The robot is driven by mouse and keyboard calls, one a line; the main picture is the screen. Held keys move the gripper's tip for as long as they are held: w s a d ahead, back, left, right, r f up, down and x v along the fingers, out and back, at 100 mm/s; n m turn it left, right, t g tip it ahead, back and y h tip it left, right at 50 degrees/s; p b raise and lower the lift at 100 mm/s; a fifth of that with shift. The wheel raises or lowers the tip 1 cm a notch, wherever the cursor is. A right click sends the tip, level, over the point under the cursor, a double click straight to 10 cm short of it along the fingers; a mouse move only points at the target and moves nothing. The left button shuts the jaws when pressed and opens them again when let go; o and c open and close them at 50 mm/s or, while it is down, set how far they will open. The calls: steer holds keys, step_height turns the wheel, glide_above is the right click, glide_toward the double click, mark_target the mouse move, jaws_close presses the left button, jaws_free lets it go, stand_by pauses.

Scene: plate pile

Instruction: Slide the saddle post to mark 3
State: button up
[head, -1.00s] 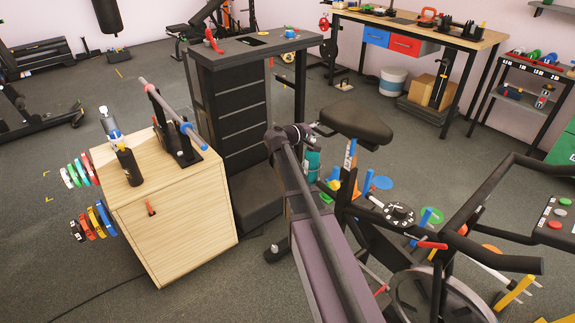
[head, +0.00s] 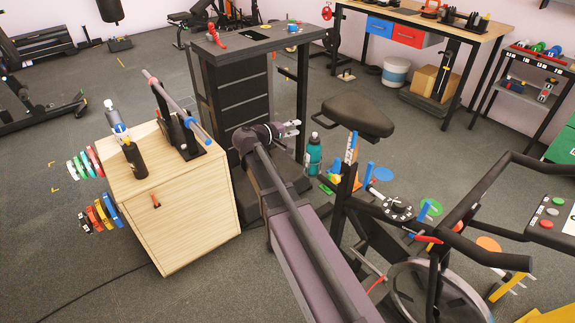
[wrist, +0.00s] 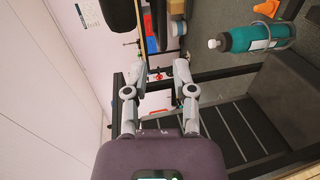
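The black saddle (head: 358,112) of the exercise bike sits on its upright saddle post (head: 351,148), which carries a pale and blue marked strip. The mark numbers are too small to read. My gripper (head: 292,128) is left of the saddle, apart from it, near saddle height. In the wrist view my gripper (wrist: 160,72) has its two fingers spread with nothing between them. A black rounded shape at the top of the wrist view, probably the saddle (wrist: 118,13), is cut off by the frame edge.
A teal bottle (head: 313,154) stands behind the bike, and shows sideways in the wrist view (wrist: 250,38). A dark drawer tower (head: 237,95) is behind my gripper. A wooden cabinet (head: 190,205) is at left. The bike's black dial (head: 398,208) and handlebar (head: 490,255) are at right.

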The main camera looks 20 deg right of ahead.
steer(key=s+a+m+g+y+p, duration=0.1)
steer(key=s+a+y+p, duration=0.3)
steer(key=s, duration=0.5)
steer(key=s+a+m+g+y+p, duration=0.2)
steer(key=s+a+g+y+p, duration=0.2)
steer(key=s+y+p, duration=0.4)
steer(key=shift+s+a+r+m+p, duration=0.25)
steer(key=shift+s+r+p, duration=0.3)
steer(key=shift+p, duration=1)
steer(key=shift+s+f, duration=0.1)
steer(key=shift+f, duration=0.05)
